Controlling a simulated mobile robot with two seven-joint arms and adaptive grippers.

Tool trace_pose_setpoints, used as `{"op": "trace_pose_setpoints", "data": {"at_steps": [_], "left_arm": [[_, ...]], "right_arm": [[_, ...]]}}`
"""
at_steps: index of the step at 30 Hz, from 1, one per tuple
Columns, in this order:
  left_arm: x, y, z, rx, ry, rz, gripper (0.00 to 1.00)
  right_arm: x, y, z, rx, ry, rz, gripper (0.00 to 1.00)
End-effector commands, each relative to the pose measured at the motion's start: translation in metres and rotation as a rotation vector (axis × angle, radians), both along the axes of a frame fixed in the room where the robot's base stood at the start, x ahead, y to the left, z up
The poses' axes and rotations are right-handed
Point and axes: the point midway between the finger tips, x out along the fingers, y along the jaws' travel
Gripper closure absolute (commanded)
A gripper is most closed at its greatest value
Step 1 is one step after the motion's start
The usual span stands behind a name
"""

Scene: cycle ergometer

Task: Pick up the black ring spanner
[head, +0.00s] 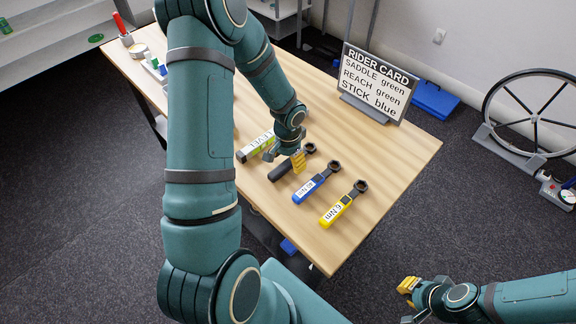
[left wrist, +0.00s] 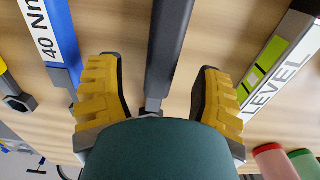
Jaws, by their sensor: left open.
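The black ring spanner (head: 282,171) lies on the wooden table, its ring end pointing up and right in the head view. In the left wrist view its dark handle and narrower shaft (left wrist: 168,48) run between my yellow fingertips; its ring end is hidden there. My left gripper (head: 291,160) is over the spanner, and it also shows in the left wrist view (left wrist: 160,95). It is open, with one finger on each side of the spanner and gaps between. My right gripper (head: 408,285) is low at the right, off the table; its opening is unclear.
A blue torque wrench (head: 314,184) and a yellow one (head: 341,205) lie to the right of the spanner. A green-and-white level (head: 256,147) lies to its left. A rider card (head: 377,82) stands at the back. The table's right part (head: 405,150) is clear.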

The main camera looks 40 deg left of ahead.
Motion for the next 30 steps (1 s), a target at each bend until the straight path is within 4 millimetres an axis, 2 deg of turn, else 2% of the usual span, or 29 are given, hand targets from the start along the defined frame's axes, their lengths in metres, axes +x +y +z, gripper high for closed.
{"op": "trace_pose_setpoints", "data": {"at_steps": [1,3,10,14,15,16,30], "left_arm": [[-0.0002,0.0002,-0.0087,0.0,0.002,0.0,0.33],[0.0001,0.0004,-0.013,0.0,0.0,0.001,0.33],[0.0002,0.0007,-0.013,0.0,-0.001,0.001,0.32],[0.0002,0.0006,-0.0129,0.0,-0.001,0.001,0.77],[0.0002,0.0006,-0.0129,0.0,-0.001,0.001,0.91],[0.0002,0.0006,-0.0129,0.0,-0.001,0.001,1.0],[0.0001,0.0005,-0.0112,0.0,-0.001,0.001,1.0]], "right_arm": [[-0.0007,0.0001,-0.0026,0.0,0.002,0.001,1.0],[-0.001,0.0001,-0.0033,0.0,0.002,0.002,1.0],[-0.0011,0.0002,-0.0026,0.0,0.002,0.002,1.0],[-0.0011,0.0002,-0.0026,0.0,0.002,0.002,1.0],[-0.0011,0.0002,-0.0026,0.0,0.002,0.002,1.0],[-0.0011,0.0002,-0.0026,0.0,0.002,0.002,1.0],[-0.0009,0.0001,-0.0022,0.0,0.003,0.001,1.0]]}}
